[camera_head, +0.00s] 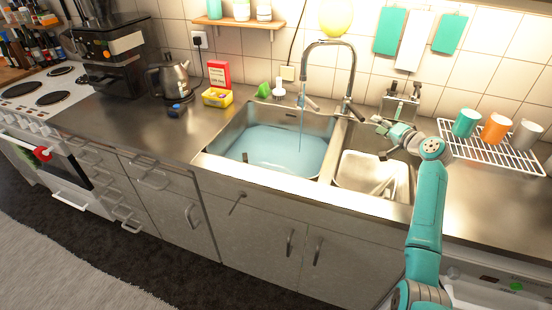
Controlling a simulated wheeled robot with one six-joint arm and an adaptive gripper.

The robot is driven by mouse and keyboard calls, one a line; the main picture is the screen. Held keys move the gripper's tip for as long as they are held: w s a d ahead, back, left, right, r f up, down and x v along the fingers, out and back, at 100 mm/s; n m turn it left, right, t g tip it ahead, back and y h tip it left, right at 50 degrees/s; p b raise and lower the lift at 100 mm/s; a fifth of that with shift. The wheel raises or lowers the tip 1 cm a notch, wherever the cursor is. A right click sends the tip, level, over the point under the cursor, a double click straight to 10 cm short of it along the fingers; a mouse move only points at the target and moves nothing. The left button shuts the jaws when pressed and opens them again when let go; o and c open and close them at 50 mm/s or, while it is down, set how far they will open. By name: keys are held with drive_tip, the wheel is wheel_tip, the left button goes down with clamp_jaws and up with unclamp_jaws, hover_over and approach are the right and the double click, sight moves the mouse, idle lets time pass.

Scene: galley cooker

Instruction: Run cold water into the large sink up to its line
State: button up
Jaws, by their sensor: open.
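The large sink (213,147) is the left basin and holds blue water with bare wall above the surface. A fill line cannot be made out at this size. The tall curved tap (353,60) stands behind the sinks, and a thin stream of water (301,130) runs from its spout into the large sink. A tap lever (347,105) shows at the tap's base. My gripper (377,122) is open and empty above the back of the small sink, just right of and in front of the tap base. I cannot tell whether it touches anything.
The small sink (345,181) at right holds a pale tray with utensils. A wire rack (480,155) with three mugs stands at far right. A yellow box (217,97) and a kettle (171,78) stand left of the sinks. The counter between kettle and large sink is mostly clear.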

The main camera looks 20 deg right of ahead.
sight(355, 114)
idle(0.3)
drive_tip(key=x, duration=1.3)
drive_tip(key=shift+w+a+f, duration=0.1)
clamp_jaws()
